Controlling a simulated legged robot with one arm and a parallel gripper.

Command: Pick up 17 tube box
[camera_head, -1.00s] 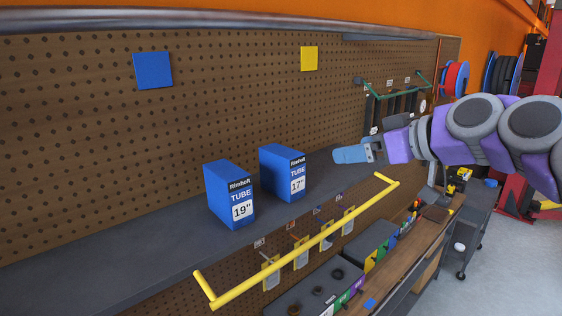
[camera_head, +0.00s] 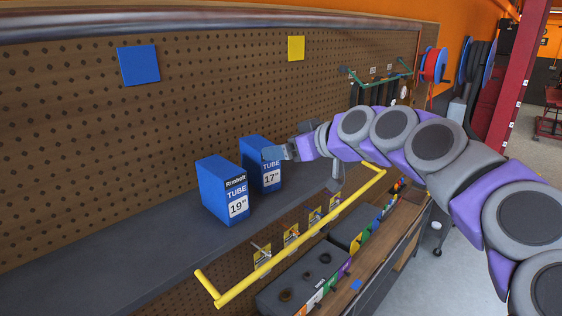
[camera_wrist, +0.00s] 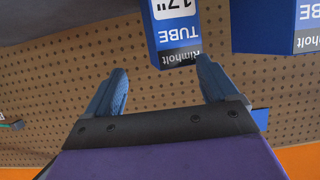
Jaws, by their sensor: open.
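The 17" tube box (camera_head: 258,172) is blue with a white label and stands upright on the grey shelf, just right of and behind the 19" tube box (camera_head: 222,190). My gripper (camera_head: 274,153) is at the upper right front of the 17" box and hides part of its front. In the wrist view, which is upside down, my gripper (camera_wrist: 160,90) is open and empty between its two fingers. The 17" box (camera_wrist: 172,30) shows beyond the fingertips, near the right finger. The 19" box (camera_wrist: 275,25) is farther right. I cannot tell whether a finger touches the 17" box.
A yellow rail (camera_head: 300,238) runs along the shelf's front. The pegboard (camera_head: 70,120) stands behind the boxes, with a blue square (camera_head: 138,65) and a yellow square (camera_head: 296,48). The grey shelf (camera_head: 100,257) is clear to the left.

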